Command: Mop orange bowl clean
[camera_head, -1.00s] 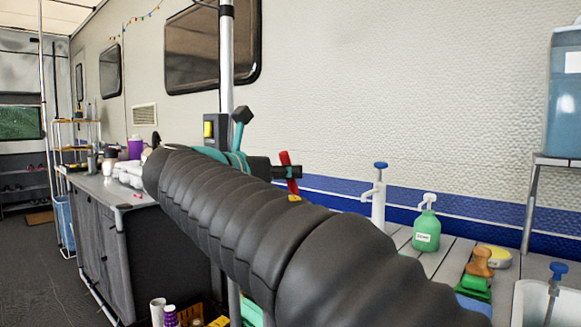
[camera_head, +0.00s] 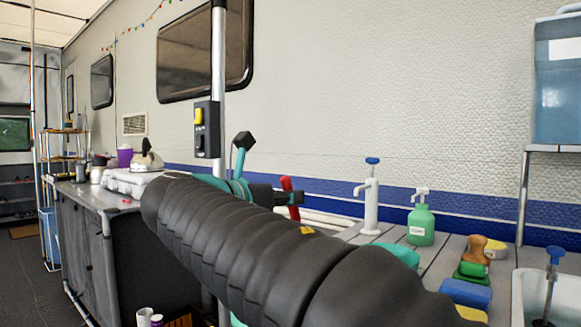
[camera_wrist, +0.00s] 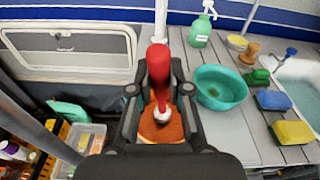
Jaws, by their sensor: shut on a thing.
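My gripper (camera_wrist: 158,95) is shut on a red-handled tool (camera_wrist: 158,62) with a pale collar near its lower end. In the head view the red handle (camera_head: 291,190) sticks up past my arm. Below the tool in the wrist view lies a round orange surface (camera_wrist: 151,128), which looks like the inside of the orange bowl. My fingers hide its sides, and I cannot tell whether the tool touches it. A teal bowl (camera_wrist: 220,88) with a brownish patch inside stands to the right; its rim (camera_head: 400,254) shows past my arm in the head view.
A yellow-green sponge (camera_wrist: 291,132) lies nearer. A sink (camera_wrist: 303,85) is at right. A metal post (camera_head: 218,110) stands behind my arm.

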